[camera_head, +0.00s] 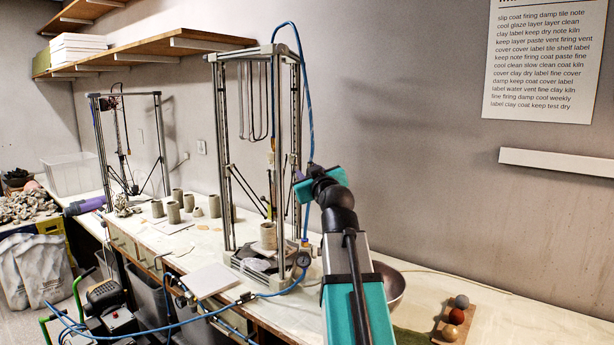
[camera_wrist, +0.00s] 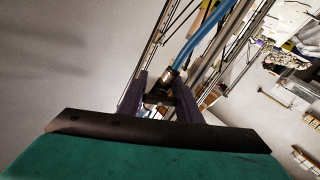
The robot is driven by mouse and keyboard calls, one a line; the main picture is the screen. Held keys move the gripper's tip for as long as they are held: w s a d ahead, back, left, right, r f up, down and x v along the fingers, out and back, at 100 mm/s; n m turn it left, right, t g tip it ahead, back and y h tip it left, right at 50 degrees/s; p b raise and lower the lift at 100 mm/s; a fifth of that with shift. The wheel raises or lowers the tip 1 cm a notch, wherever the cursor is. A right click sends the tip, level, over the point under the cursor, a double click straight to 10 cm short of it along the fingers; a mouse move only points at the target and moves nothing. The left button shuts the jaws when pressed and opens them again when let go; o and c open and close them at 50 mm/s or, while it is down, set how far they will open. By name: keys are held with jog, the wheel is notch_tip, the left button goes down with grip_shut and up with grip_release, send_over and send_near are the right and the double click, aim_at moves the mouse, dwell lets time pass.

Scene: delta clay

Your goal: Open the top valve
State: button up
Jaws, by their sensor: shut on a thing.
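The top valve (camera_wrist: 168,77) is a small metal fitting at the end of a blue hose, with a dark part below it. It shows in the middle of the wrist view. My gripper (camera_wrist: 160,92) has its two purple fingers on either side of the valve's dark lower part and is shut on it. In the head view my gripper (camera_head: 302,187) reaches the right side of the near clay printer frame (camera_head: 226,160), beside the blue hose (camera_head: 309,100). There my arm and gripper hide the valve. I cannot tell the handle's exact angle.
A round gauge (camera_head: 303,259) sits low on the frame's right side. A metal bowl (camera_head: 391,290) stands partly behind my arm. Several clay pots (camera_head: 174,212) stand on the bench to the left. A tray with three balls (camera_head: 453,318) lies at right. The wall is close behind.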

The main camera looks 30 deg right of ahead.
jog(key=o, duration=1)
jog(key=shift+d, duration=0.1)
jog(key=shift+o, duration=0.2)
jog(key=shift+s, duration=0.15)
jog(key=b+v, duration=0.8)
jog(key=v, duration=0.5)
jog(key=shift+s, duration=0.3)
